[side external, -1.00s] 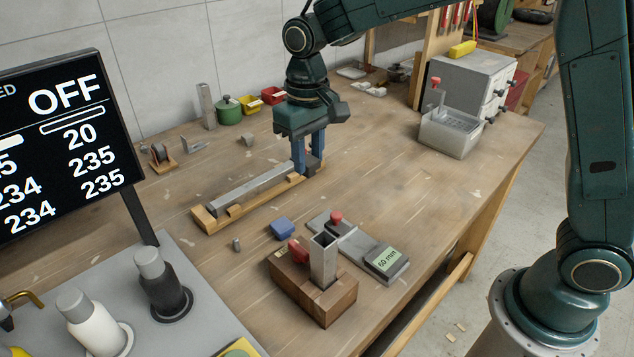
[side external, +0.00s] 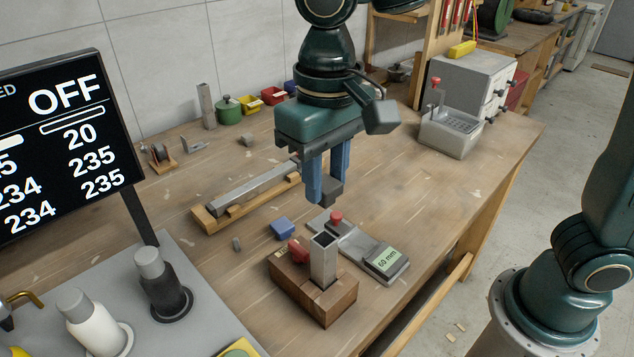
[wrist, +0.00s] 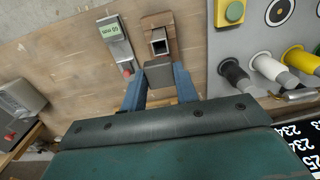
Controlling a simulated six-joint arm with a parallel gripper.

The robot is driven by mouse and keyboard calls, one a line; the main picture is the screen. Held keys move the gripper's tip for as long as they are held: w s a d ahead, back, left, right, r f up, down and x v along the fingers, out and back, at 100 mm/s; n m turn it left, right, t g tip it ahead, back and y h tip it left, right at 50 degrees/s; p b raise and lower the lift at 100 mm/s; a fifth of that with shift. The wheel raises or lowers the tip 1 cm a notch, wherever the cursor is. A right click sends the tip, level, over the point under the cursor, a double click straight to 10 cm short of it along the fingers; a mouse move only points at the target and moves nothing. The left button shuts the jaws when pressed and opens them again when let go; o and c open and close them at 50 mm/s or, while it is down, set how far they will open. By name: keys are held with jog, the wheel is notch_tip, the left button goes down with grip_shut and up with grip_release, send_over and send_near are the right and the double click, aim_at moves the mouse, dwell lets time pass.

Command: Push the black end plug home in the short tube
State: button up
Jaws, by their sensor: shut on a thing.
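The short tube (side external: 323,258) is a grey square tube standing upright in a wooden block (side external: 318,300) with a red knob. Its open top faces up and looks hollow; it also shows in the wrist view (wrist: 159,43). My gripper (side external: 324,198) hangs above and behind the tube. Its blue fingers are shut on a dark block, which looks like the black end plug (side external: 332,191). In the wrist view the plug (wrist: 158,74) sits between the fingertips, just below the tube mouth in the picture and apart from it. The plug's far side is hidden.
A 60 mm gauge (side external: 385,262) with a red knob lies right of the wooden block. A blue block (side external: 282,229) lies to its left. A long grey tube (side external: 250,190) rests in a wooden trough behind.

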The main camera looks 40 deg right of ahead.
aim_at(325, 182)
jog(key=shift+f, duration=0.2)
jog(key=shift+f, duration=2.7)
jog(key=shift+f, duration=1.55)
dwell(2.0)
jog(key=o, duration=1)
jog(key=shift+r, duration=0.1)
jog(key=shift+r, duration=0.15)
notch_tip(325, 182, up, 14)
jog(key=shift+f, duration=0.25)
